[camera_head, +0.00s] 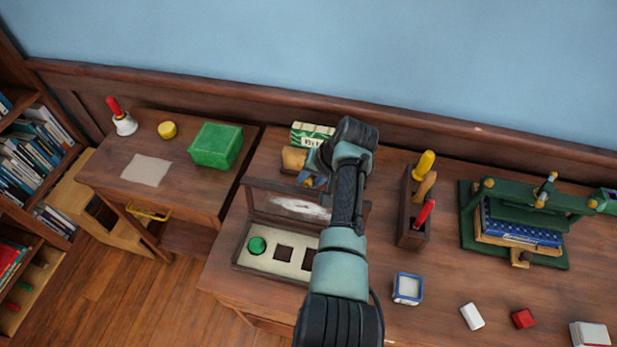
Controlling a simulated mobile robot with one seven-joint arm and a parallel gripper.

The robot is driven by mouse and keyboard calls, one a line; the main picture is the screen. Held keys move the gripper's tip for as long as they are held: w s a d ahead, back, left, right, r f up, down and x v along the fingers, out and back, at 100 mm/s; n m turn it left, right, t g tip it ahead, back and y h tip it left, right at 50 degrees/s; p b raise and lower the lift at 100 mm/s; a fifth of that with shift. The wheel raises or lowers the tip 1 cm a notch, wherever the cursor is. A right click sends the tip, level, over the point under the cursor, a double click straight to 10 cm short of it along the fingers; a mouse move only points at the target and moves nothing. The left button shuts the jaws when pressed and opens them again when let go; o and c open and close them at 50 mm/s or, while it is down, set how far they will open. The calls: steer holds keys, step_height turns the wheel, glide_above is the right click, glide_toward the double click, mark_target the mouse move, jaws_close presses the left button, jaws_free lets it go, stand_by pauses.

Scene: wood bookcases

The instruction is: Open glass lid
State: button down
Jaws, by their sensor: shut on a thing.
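The glass lid (283,205) is a wood-framed pane with a whitish glare. It stands raised at the back edge of a wooden box (240,262) and tilts upward. The box has a pale insert with a green round piece (257,245) and two dark square recesses in view. My gripper (314,182) is at the lid's upper edge and is shut on it; the fingertips are small and partly hidden. My arm covers the right end of the lid and box.
Behind the lid are a tan block (293,158) and a green-and-white box (312,132). To the right stands a wooden tool holder (412,238) with yellow and red handles, then a green press (520,220). A small blue-and-white box (408,288) lies in front.

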steer(key=shift+d+f, duration=0.15)
steer(key=shift+f, duration=0.15)
steer(key=c, duration=0.7)
jaws_free()
steer(key=shift+w, duration=0.1)
steer(key=shift+r, duration=0.15)
steer(key=shift+d+r, duration=0.15)
steer(key=shift+r, duration=0.3)
steer(key=v, duration=1.2)
steer(key=shift+f, duration=0.1)
